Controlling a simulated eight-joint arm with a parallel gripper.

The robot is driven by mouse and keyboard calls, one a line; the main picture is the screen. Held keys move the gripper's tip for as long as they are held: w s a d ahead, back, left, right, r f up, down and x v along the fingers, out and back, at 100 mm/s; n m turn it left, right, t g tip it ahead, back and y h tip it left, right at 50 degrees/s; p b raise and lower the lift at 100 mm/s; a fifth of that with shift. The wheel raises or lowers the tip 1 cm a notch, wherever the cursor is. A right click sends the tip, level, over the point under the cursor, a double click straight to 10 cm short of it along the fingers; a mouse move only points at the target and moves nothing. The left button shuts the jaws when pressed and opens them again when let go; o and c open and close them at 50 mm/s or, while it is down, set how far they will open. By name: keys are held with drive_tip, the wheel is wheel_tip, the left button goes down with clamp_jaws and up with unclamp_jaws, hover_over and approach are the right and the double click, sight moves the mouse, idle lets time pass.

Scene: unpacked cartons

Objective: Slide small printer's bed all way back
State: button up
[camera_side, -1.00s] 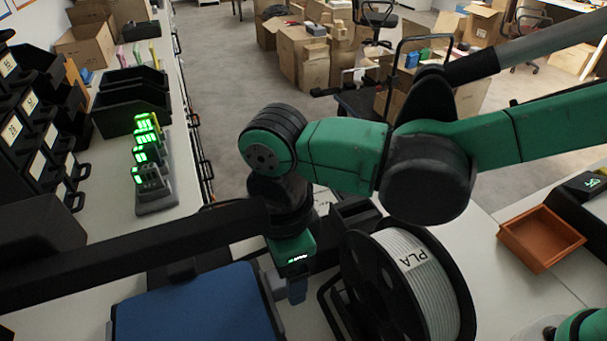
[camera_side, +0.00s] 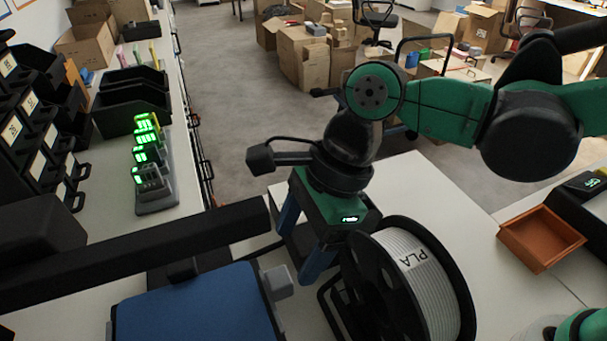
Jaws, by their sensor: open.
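The small printer's blue bed (camera_side: 195,310) shows at the lower left, cut off by the bottom edge of the picture. The printer's black beam (camera_side: 150,248) crosses above the bed's far side. A grey block (camera_side: 280,283) sticks out at the bed's right edge. My gripper (camera_side: 297,257) is open, with its two blue fingers pointing down and apart. It is to the right of the bed, beyond the grey block in the picture. Nothing shows between the fingers. Whether a finger touches anything cannot be told.
A spool marked PLA (camera_side: 420,285) stands close to the right of my gripper. An orange tray (camera_side: 541,238) lies farther right. A charger with green-lit units (camera_side: 152,180) and black bins (camera_side: 130,100) stand on the left bench. Some bare white tabletop (camera_side: 430,195) lies behind the spool.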

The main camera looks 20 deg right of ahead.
sight(282, 277)
drive_tip(key=shift+x, duration=2.6)
clamp_jaws()
